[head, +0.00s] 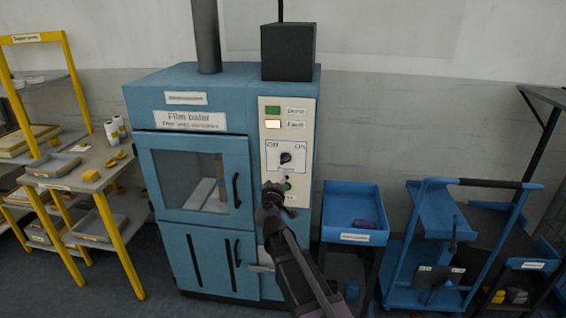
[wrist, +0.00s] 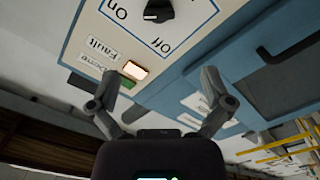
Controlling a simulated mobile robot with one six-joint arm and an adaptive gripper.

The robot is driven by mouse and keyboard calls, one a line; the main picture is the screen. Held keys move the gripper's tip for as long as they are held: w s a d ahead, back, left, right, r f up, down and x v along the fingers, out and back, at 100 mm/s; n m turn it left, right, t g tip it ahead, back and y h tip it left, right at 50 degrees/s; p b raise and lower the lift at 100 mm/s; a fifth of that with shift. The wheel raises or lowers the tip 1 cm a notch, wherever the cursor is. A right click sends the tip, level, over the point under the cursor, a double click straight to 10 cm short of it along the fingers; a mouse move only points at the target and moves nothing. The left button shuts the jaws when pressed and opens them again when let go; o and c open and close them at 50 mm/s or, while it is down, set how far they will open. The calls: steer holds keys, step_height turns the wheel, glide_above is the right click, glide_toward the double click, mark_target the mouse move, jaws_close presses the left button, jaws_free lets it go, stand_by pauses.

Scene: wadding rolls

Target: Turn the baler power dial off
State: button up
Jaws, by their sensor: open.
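The blue film baler (head: 188,147) stands against the wall with a pale control panel on its right side. The black power dial (head: 286,158) sits on this panel between an Off label at left and an On label at right. The dial (wrist: 158,10) also shows at the top edge of the wrist view, partly cut off. I cannot clearly tell which label its pointer faces. My gripper (head: 272,192) is in front of the panel, below the dial in the head view. In the wrist view my gripper (wrist: 160,88) has its fingers spread, empty and apart from the dial.
The Fault lamp (head: 273,125) is lit above the dial; the green Done lamp (head: 272,110) is above it. A shelf with yellow posts (head: 105,222) stands left. A blue tray (head: 354,236) and a blue cart (head: 440,190) stand right.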

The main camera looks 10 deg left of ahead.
mark_target(283, 161)
steer(key=shift+w, duration=0.1)
steer(key=w, duration=1.3)
steer(key=shift+w+d, duration=0.3)
steer(key=shift+w, duration=0.05)
steer(key=c, duration=1.1)
steer(key=shift+a, duration=0.15)
